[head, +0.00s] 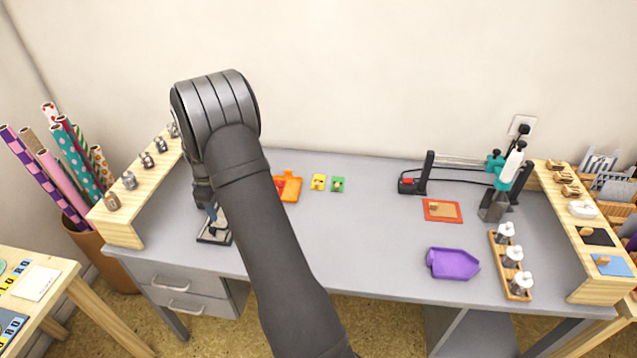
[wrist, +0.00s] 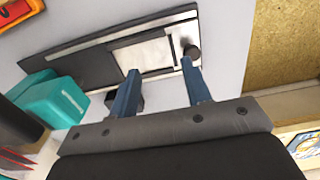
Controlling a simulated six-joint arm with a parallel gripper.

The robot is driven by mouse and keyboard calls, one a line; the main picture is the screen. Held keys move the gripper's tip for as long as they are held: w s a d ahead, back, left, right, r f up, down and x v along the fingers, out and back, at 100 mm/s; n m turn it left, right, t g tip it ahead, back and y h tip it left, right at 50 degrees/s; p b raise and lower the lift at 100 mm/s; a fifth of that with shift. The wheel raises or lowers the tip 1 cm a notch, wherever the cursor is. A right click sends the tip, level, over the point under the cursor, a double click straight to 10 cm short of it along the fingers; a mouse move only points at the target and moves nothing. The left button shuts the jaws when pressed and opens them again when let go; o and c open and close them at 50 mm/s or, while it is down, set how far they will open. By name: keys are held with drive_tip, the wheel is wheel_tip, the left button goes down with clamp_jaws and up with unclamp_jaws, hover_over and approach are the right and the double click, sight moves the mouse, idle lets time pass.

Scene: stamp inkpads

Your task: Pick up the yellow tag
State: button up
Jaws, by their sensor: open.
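The yellow tag (head: 318,182) lies on the grey desk, between the orange tray (head: 291,189) and a green tag (head: 338,184). It is small, with a darker mark on it. My gripper (head: 212,212) is well to its left, above a black-framed pad with a pale centre. In the wrist view my gripper (wrist: 160,68) is open, its two blue fingers apart over the pad (wrist: 75,72), with nothing visibly held. I cannot make out the yellow tag for sure in the wrist view.
A teal block (wrist: 55,100) is left of the fingers in the wrist view. A wooden shelf (head: 120,226) is at the left. The desk's middle front is clear.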

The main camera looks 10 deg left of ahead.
drive_tip(key=shift+o, duration=0.6)
drive_tip(key=w+a+r+n+t+y, duration=0.1)
drive_tip(key=w+a+r+n+t, duration=0.2)
drive_tip(key=w+r, duration=0.65)
drive_tip(key=w+a+r+n+t+y, duration=0.15)
drive_tip(key=w+r+t, duration=0.25)
drive_tip(key=w+r, duration=0.5)
drive_tip(key=m+g+h, duration=0.4)
drive_tip(key=m+g, duration=0.1)
drive_tip(key=g, duration=0.2)
hover_over(317, 182)
drive_tip(key=a, duration=0.1)
drive_tip(key=shift+n, duration=0.25)
drive_tip(key=f, duration=1.9)
drive_tip(key=shift+s+f, duration=0.15)
drive_tip(key=shift+s, duration=0.05)
drive_tip(key=shift+w+d+f, duration=0.1)
drive_tip(key=shift+d+f, duration=0.15)
drive_tip(key=shift+f, duration=1.3)
drive_tip(key=shift+w+d+f, duration=0.1)
drive_tip(key=shift+d+f, duration=0.1)
drive_tip(key=shift+f, duration=1.3)
drive_tip(key=c, duration=0.9)
